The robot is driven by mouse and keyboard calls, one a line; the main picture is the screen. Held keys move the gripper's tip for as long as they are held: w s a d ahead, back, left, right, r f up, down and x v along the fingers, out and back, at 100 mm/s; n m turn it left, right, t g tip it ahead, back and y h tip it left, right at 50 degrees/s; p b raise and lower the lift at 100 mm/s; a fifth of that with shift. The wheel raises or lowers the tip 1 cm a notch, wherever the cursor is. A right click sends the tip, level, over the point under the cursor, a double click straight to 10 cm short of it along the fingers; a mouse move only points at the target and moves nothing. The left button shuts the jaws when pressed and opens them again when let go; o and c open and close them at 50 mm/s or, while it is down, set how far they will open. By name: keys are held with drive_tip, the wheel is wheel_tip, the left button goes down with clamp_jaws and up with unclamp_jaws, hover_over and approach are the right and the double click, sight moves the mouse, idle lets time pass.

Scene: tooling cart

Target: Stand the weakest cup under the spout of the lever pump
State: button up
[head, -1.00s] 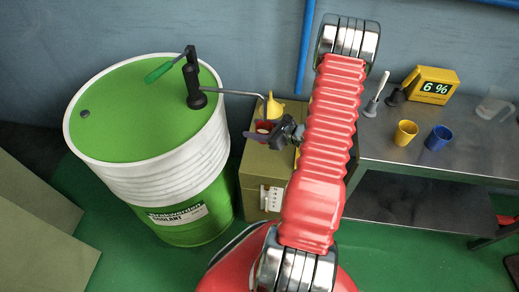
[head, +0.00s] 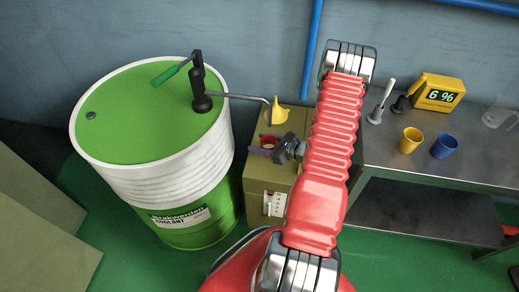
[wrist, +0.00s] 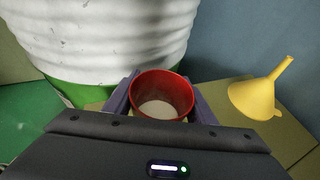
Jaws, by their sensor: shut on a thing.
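The red cup (wrist: 160,97) is upright between the two purple fingers of my gripper (wrist: 162,102), which is shut on it. Pale liquid shows inside it in the wrist view. In the head view the cup (head: 268,142) is over the top of the olive cabinet (head: 258,178), partly hidden by my gripper (head: 265,147). I cannot tell whether it touches the cabinet. The lever pump (head: 200,92) stands on the green-topped drum (head: 150,125). Its thin spout (head: 240,97) reaches right and bends down, ending just behind the cup in the picture. A yellow cup (head: 410,141) and a blue cup (head: 444,143) stand on the metal cart.
A yellow funnel (head: 277,117) lies on the cabinet beside the red cup. On the cart (head: 445,165) stand a yellow meter reading 6 % (head: 439,94), a white-handled tool (head: 383,100) and a clear jug (head: 497,116). The drum's wall is close to the gripper.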

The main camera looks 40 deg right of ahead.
drive_tip(key=shift+f, duration=1.75)
drive_tip(key=shift+f, duration=0.1)
drive_tip(key=o, duration=1.1)
drive_tip(key=shift+c, duration=0.2)
drive_tip(key=v, duration=1.2)
drive_tip(key=shift+s, duration=0.1)
